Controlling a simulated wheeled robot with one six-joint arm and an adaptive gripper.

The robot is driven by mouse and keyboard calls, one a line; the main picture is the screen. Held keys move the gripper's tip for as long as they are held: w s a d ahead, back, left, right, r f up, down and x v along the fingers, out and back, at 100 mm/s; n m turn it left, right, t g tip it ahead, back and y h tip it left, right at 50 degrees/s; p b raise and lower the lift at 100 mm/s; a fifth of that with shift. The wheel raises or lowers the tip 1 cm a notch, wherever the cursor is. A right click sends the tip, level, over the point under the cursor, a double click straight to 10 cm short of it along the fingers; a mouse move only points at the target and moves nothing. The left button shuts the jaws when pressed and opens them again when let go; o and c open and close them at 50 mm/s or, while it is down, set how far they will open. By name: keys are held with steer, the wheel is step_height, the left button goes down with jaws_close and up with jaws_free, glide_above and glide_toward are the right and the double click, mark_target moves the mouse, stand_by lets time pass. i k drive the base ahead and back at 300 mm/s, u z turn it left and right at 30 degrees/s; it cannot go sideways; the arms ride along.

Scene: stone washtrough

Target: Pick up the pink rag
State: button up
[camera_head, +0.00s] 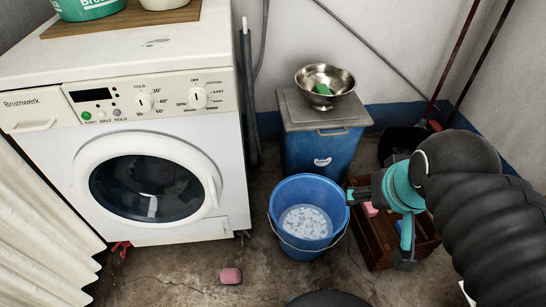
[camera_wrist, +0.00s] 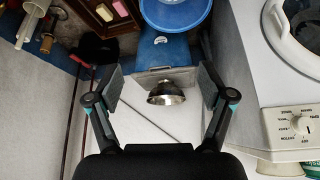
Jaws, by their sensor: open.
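A small pink, rounded piece (camera_head: 231,275) lies on the bare floor in front of the washing machine in the head view. It could be the pink rag, folded, but I cannot tell its material. Another pink piece (camera_head: 370,209) shows in the wooden crate beside my gripper, partly hidden by it. The wrist view shows a pink piece (camera_wrist: 121,9) in the crate too. My gripper (camera_wrist: 161,86) is open, with nothing between its fingers. In the head view it is over the crate, right of the blue bucket, away from the pink piece on the floor.
A blue bucket (camera_head: 282,232) of sudsy water stands left of the wooden crate (camera_head: 382,251). Behind is a lidded blue bin (camera_head: 305,155) bearing a metal bowl (camera_head: 340,78) with a green piece inside. The washing machine (camera_head: 55,165) fills the left. The front floor is mostly clear.

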mark_target(231, 275)
steer(key=u, duration=1.75)
steer(key=i, duration=0.1)
steer(key=u, duration=0.45)
